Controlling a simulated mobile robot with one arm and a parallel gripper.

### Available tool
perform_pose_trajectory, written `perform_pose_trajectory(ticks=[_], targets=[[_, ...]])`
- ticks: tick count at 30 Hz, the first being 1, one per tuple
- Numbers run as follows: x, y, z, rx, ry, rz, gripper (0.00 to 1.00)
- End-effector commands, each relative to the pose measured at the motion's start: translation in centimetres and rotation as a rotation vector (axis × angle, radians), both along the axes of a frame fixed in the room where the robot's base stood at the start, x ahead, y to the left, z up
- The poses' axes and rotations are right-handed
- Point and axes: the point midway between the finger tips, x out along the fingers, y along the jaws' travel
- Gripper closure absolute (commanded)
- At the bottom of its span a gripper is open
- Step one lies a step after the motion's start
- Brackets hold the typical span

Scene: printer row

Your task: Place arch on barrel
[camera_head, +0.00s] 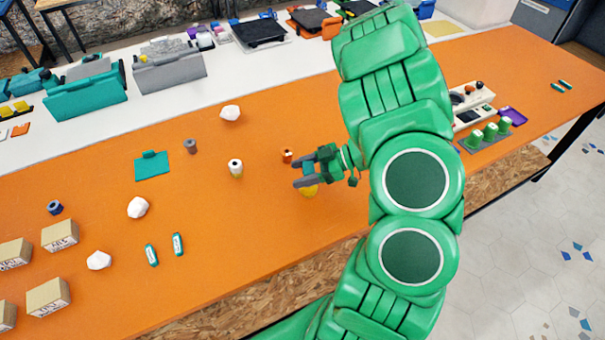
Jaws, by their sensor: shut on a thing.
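My gripper (297,173) reaches in from the right over the orange table, its fingers pointing left. It is shut on a small yellow piece (309,191), which shows just below the fingers and is mostly hidden by them. The yellow piece may be the arch, but its shape cannot be told. A small orange cylinder-like piece (287,156) stands just behind and left of the fingertips. A white short cylinder with a dark top (236,168) stands farther left. Which of these is the barrel cannot be told for sure.
A grey spool (190,146), a teal plate (152,166), white lumps (137,207) and small cardboard boxes (60,236) lie to the left. A rack with green pieces (490,134) stands right of my arm. The orange table (240,230) is clear at the front middle.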

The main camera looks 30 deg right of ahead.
Motion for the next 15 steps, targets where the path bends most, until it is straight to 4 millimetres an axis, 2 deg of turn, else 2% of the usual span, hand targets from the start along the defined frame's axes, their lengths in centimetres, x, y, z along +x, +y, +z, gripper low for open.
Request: perform_pose_trajectory(ticks=[4, 15], targets=[[-0.02, 0.06, -0.95, 0.004, 0.001, 0.000, 0.71], [-0.03, 0.03, -1.21, 0.001, 0.001, 0.001, 0.71]])
